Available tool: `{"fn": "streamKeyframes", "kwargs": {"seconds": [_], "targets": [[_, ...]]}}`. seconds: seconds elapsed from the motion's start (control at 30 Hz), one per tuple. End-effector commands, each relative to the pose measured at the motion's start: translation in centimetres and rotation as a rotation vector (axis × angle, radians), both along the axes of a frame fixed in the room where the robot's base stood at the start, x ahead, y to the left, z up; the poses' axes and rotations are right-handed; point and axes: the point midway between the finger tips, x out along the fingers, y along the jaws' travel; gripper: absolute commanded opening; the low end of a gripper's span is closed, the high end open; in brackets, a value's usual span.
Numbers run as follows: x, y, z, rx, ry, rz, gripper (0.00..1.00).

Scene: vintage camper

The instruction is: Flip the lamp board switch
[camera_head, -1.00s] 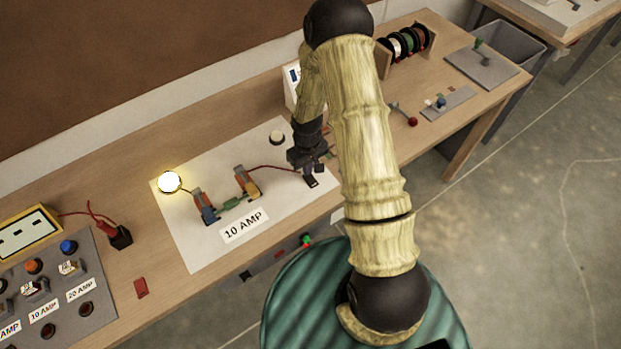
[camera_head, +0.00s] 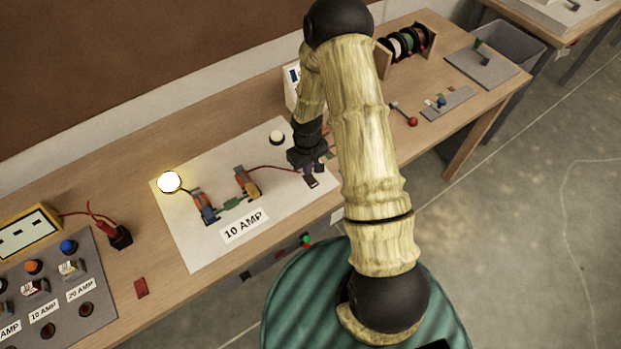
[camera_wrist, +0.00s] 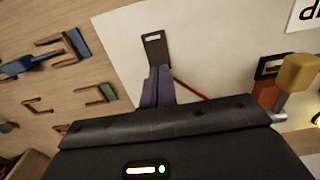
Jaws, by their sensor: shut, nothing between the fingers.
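The white lamp board (camera_head: 190,242) lies on the workbench. It carries a glowing lamp (camera_head: 169,182), clips around a green part (camera_head: 232,203), a red wire (camera_head: 277,168) and a "10 AMP" label (camera_head: 243,227). A small dark switch plate (camera_head: 312,181) sits at the right end of the wire; it also shows in the wrist view (camera_wrist: 154,50). My gripper (camera_head: 309,170) is shut and empty. In the wrist view its purple fingertips (camera_wrist: 158,72) are together at the plate's near end; contact cannot be told.
A white round knob (camera_head: 277,137) stands at the board's back edge. A grey fuse panel (camera_head: 95,318) and a yellow-framed meter (camera_head: 27,232) are at left. A spool rack (camera_head: 404,50) and a red-knobbed lever (camera_head: 412,121) are at right. A red piece (camera_head: 141,288) lies near the front edge.

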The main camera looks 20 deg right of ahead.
Motion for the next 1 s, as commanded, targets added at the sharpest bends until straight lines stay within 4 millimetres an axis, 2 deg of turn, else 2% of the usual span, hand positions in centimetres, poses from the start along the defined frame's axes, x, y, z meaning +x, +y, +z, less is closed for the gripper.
{"fn": "streamKeyframes", "kwargs": {"seconds": [1.0], "targets": [[0.0,0.0,-1.0,0.0,0.0,0.0,0.0]]}}
